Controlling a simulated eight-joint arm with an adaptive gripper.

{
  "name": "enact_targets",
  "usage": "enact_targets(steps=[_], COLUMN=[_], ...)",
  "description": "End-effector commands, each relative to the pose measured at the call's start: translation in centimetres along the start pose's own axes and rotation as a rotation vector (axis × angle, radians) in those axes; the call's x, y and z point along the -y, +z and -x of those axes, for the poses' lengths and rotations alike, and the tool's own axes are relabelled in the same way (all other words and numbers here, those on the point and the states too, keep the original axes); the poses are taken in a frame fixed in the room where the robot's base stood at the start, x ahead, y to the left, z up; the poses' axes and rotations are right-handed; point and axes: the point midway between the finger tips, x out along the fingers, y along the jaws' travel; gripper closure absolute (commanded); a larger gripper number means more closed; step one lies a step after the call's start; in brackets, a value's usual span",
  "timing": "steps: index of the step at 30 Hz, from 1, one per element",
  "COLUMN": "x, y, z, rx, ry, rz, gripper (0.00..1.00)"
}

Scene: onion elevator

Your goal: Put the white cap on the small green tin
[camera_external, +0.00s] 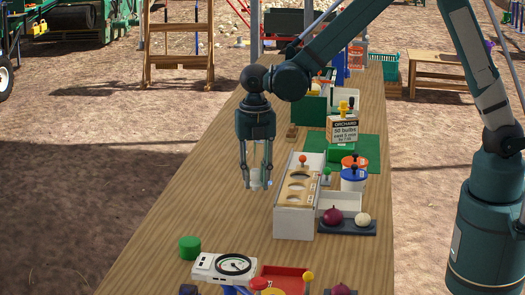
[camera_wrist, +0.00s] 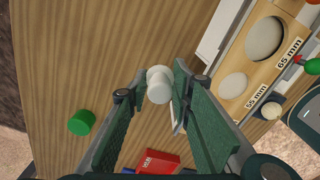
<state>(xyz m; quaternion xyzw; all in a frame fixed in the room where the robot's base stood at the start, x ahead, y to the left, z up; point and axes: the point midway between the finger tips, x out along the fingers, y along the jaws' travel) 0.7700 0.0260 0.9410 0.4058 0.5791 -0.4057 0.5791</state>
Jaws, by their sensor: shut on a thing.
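The small green tin (camera_external: 190,247) stands on the wooden table near its left edge, toward the front. It also shows at the left of the wrist view (camera_wrist: 82,122). My gripper (camera_external: 256,186) points down above the table, behind and to the right of the tin. In the wrist view its fingers (camera_wrist: 160,84) are shut on the white cap (camera_wrist: 160,90), a small white round piece. The cap is apart from the tin. The fingers partly hide it in the external view.
A sizing box (camera_external: 297,195) with round holes stands right of my gripper. A dial scale (camera_external: 225,267) and a red tray (camera_external: 285,280) lie at the front. A dark tray (camera_external: 347,229) holds onions. The table between gripper and tin looks clear.

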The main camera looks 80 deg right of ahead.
Motion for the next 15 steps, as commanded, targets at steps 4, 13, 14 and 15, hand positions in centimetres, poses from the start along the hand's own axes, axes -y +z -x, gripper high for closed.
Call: enact_targets(steps=[4, 13, 14, 15], x=[-0.2, -4.1, -4.8, -5.7], y=[-0.1, -2.3, -2.7, -3.3], z=[0.1, 1.0, 1.1, 1.4], rx=[0.0, 0.0, 0.0, 0.0], ry=[0.0, 0.001, 0.001, 0.001], rz=[0.001, 0.01, 0.012, 0.014], gripper=[0.85, 0.85, 0.85, 0.85])
